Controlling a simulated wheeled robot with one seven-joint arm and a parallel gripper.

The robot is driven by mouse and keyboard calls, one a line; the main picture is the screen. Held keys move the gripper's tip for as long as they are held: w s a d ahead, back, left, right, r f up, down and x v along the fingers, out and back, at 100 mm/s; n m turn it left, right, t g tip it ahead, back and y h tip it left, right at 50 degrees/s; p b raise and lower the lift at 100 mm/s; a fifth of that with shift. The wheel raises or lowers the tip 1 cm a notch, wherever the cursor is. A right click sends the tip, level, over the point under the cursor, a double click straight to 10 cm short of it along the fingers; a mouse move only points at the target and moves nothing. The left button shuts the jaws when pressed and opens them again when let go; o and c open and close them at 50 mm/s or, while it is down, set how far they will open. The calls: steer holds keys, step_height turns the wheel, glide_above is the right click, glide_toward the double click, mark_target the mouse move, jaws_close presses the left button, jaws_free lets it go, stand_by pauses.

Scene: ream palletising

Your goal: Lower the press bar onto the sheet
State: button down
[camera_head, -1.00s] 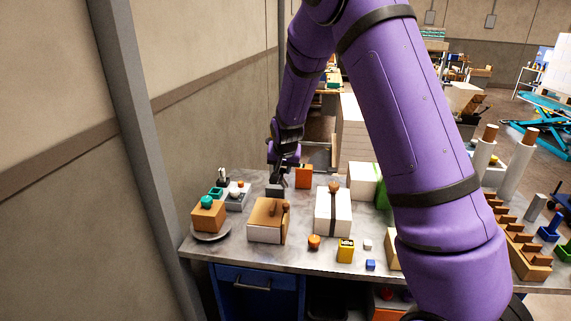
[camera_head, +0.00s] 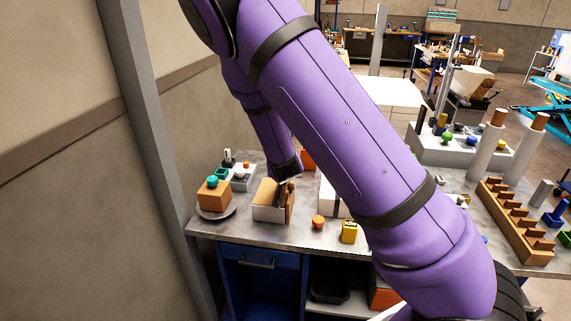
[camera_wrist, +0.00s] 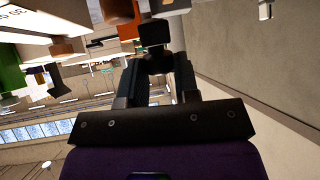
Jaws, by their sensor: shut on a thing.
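In the wrist view my gripper (camera_wrist: 158,70) has its two dark fingers closed around a dark, rounded thing (camera_wrist: 155,60). A dark block (camera_wrist: 154,33) shows just beyond it. I cannot tell whether either is part of the press bar. In the head view my arm reaches down behind the cardboard-topped box (camera_head: 270,205). The fingertips and what they hold are hidden or too dark there. I cannot pick out the sheet in either view.
A wooden block with a green knob (camera_head: 212,195) stands on a round plate at left. An orange knob (camera_head: 318,222) and a yellow block (camera_head: 349,232) sit near the front edge. A wooden rack (camera_head: 515,222) lies at right. The wall is close on the left.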

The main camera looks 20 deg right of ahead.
steer(key=shift+s+a+f+t+h, duration=0.15)
steer(key=shift+s+f+t, duration=0.1)
steer(key=shift+f, duration=0.15)
steer(key=shift+s+a+f+t+h, duration=0.1)
steer(key=shift+s+f+t+h, duration=0.05)
steer(key=shift+f+t, duration=0.15)
steer(key=shift+f, duration=0.1)
steer(key=c, duration=0.8)
jaws_free()
steer(key=shift+c, duration=0.2)
steer(key=v, duration=1)
steer(key=shift+s+a+r, duration=0.15)
steer(key=shift+s+r, duration=0.1)
